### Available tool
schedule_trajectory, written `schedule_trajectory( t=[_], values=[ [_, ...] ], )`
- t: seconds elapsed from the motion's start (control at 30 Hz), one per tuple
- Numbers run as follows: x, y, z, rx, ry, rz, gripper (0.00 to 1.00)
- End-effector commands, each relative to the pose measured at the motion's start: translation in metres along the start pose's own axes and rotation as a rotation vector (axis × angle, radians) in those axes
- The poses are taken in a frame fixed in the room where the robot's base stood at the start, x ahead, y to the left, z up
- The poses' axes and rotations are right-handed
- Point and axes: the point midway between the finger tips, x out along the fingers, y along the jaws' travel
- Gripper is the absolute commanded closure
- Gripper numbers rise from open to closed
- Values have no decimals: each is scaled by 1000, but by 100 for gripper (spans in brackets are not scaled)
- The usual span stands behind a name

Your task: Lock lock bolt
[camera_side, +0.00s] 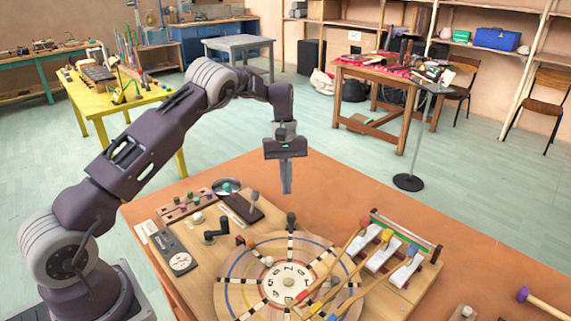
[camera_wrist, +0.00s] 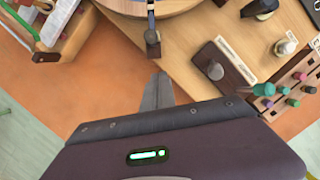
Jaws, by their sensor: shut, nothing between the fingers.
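My gripper (camera_side: 286,189) is shut and empty, pointing down above the back part of the wooden board (camera_side: 200,268). It also shows in the wrist view (camera_wrist: 161,78), with its fingertips over the orange table. A dark upright post with a rounded top (camera_side: 291,218) stands at the far edge of the numbered wheel (camera_side: 246,293). In the wrist view the same post (camera_wrist: 152,38) is just above the fingertips, apart from them. A dark plate with a grey knob (camera_wrist: 215,70) lies to their right. I cannot tell which of these is the lock bolt.
Mallets with coloured heads (camera_side: 365,223) lean over pale bars at the right. A crank (camera_side: 216,228), a dial plate (camera_side: 180,262) and a pegged strip (camera_side: 192,208) sit at the left. The orange table (camera_side: 335,195) is clear behind the board.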

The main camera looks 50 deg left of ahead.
Motion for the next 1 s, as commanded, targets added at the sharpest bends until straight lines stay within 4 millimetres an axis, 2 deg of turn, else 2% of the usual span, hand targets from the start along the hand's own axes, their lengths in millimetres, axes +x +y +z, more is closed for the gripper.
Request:
schedule_trajectory(
  t=[0.1, 0.3, 0.47, 0.77, 0.87, 0.97, 1.0],
  values=[
    [-29, 0, -2, -2, 4, 2, 100],
    [-63, -1, -2, -3, 4, 1, 100],
    [-73, -1, -2, -4, 2, -1, 100],
    [-76, -1, -1, -2, 3, 1, 100],
    [-101, -2, 13, 22, 26, 31, 100],
    [-153, -11, 54, 100, 85, 91, 100],
    [-173, -19, 78, 147, 113, 117, 100]
  ],
)
